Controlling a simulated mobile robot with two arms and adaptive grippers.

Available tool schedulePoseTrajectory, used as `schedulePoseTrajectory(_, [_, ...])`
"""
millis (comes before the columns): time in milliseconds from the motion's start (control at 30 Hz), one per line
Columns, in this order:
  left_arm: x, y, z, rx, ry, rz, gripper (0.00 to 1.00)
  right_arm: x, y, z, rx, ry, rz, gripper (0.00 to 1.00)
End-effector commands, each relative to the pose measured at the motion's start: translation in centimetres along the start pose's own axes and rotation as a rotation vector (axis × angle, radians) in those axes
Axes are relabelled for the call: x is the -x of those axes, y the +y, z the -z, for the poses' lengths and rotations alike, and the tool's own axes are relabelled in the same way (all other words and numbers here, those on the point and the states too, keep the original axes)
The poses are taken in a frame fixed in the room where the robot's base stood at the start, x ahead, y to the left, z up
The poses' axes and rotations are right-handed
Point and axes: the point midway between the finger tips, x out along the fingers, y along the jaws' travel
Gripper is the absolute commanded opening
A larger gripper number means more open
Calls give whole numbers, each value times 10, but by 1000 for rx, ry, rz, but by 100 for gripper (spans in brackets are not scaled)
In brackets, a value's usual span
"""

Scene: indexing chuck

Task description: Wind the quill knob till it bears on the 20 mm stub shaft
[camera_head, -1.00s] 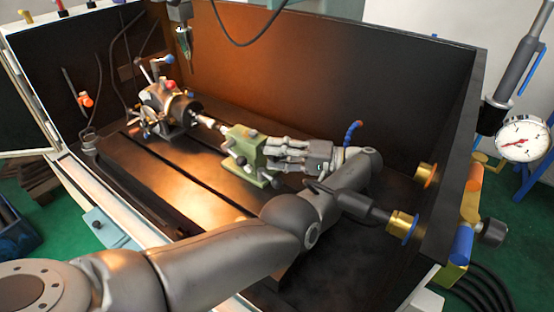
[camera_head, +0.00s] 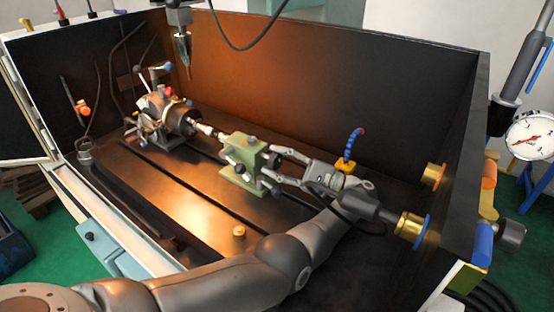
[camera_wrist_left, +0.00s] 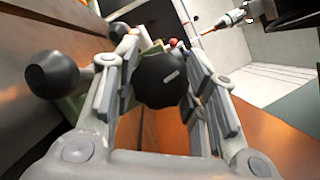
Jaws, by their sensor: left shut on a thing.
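The green tailstock (camera_head: 240,160) stands on the dark slotted bed, facing the indexing chuck (camera_head: 180,116). A pale stub shaft (camera_head: 206,128) lies between them; whether the tailstock's point touches its end is too small to tell. My left gripper (camera_head: 274,162) is at the tailstock's right end, its fingers on either side of the quill knob. In the left wrist view the round black quill knob (camera_wrist_left: 160,80), with a white mark, sits between the fingers (camera_wrist_left: 160,70), which are shut on it. My right gripper is not in view.
Black ball-ended handles (camera_wrist_left: 52,74) stick out beside the knob. A blue jointed hose (camera_head: 354,143) stands behind my wrist. A brass piece (camera_head: 239,231) stands on the bed in front. Dark walls enclose the bed, and a dial gauge (camera_head: 531,136) is outside at right.

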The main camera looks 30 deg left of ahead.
Motion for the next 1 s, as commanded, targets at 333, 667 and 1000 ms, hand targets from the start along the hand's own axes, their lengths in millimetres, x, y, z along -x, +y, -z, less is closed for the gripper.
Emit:
schedulePoseTrajectory(333, [0, 0, 0, -92, 3, 39, 16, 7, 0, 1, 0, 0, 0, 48])
schedulePoseTrajectory(667, [0, 0, 1, -101, 3, 42, 16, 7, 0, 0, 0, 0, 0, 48])
schedulePoseTrajectory(1000, [0, 0, 0, -100, 2, 41, 49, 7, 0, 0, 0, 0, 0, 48])
